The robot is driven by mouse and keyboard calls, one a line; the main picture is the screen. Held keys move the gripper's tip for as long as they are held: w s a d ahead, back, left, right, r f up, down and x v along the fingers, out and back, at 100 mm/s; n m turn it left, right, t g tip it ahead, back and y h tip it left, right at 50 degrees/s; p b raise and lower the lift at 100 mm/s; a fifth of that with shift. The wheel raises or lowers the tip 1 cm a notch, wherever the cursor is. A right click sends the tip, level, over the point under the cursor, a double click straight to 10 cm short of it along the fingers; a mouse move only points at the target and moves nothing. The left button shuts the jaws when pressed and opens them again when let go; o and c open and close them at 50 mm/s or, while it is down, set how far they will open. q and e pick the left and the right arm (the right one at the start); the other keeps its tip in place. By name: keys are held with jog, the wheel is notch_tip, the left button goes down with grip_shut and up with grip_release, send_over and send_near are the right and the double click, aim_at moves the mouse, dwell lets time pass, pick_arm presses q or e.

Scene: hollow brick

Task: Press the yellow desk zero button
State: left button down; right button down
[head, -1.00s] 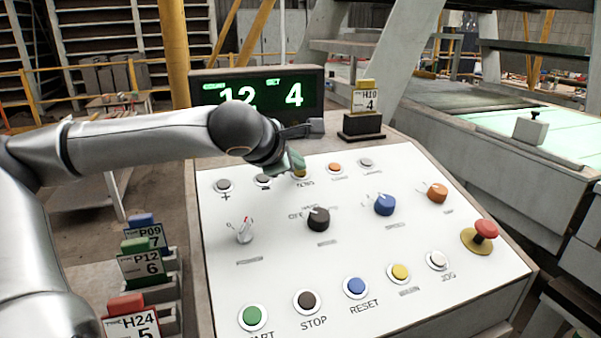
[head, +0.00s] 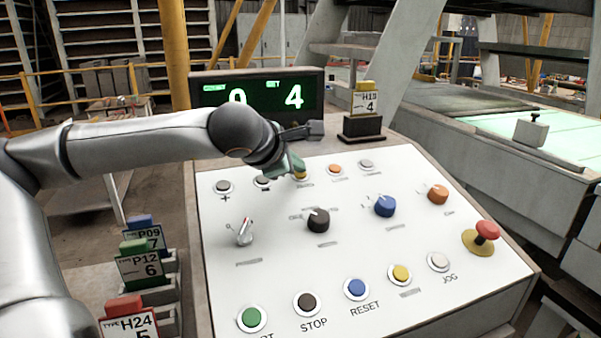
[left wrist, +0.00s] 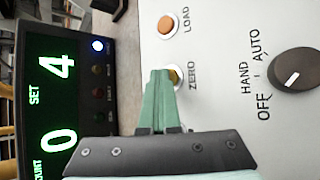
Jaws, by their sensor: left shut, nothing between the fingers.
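The yellow zero button (head: 301,175) is in the top row of the white desk panel, mostly hidden by my left gripper in the head view. In the left wrist view the yellow button (left wrist: 176,77) shows beside the word ZERO, partly covered by the green fingertips. My left gripper (head: 297,163) is shut and empty, its tips (left wrist: 160,75) at the button. Whether they touch it I cannot tell. The display (head: 258,96) reads 0 on the count side and 4 on the set side. My right gripper is not in view.
An orange button (head: 335,169) marked LOAD is just right of the zero button. Knobs and more buttons cover the panel (head: 280,270). A red mushroom button (head: 486,230) is at the right. A card holder (head: 362,125) stands behind the panel.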

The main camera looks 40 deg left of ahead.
aim_at(300, 189)
pick_arm(q)
jog(key=shift+s+d+r, duration=0.1)
jog(key=shift+d+r, duration=0.05)
jog(key=shift+r, duration=0.5)
jog(key=r+p, duration=0.1)
jog(key=r, duration=0.2)
jog(key=d+r+p, duration=0.1)
jog(key=r, duration=0.1)
jog(key=shift+s+d+p, duration=0.1)
jog(key=shift+s+p, duration=0.2)
jog(key=shift+p, duration=0.05)
jog(key=shift+f, duration=0.15)
dwell(0.5)
